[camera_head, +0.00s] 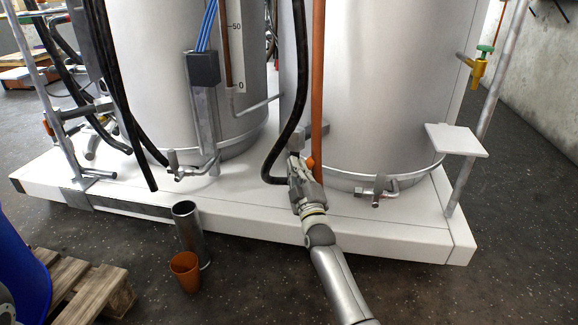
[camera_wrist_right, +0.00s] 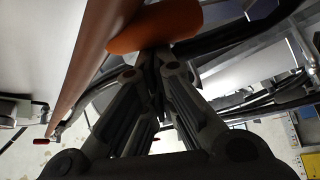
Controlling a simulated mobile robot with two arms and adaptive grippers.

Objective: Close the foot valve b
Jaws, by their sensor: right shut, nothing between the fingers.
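My right gripper (camera_head: 298,172) is at the foot of the tanks, in front of the right tank's left side. Its fingers (camera_wrist_right: 155,62) are shut with nothing between them. An orange handle (camera_head: 311,164) is right beside the fingertips. In the right wrist view the orange handle (camera_wrist_right: 158,24) lies just beyond the tips; I cannot tell whether they touch it. The valve body behind it is mostly hidden by my gripper. No label shows which valve is b. Other small metal valves sit at the foot of the left tank (camera_head: 180,168) and right tank (camera_head: 378,190). My left gripper is not in view.
A black hose (camera_head: 293,120) and an orange-brown pipe (camera_head: 318,90) run down close to my right gripper. The white platform (camera_head: 255,215) has a raised edge. A metal cylinder (camera_head: 188,230) and an orange cup (camera_head: 185,271) stand before it. A white plate (camera_head: 456,139) juts out at right.

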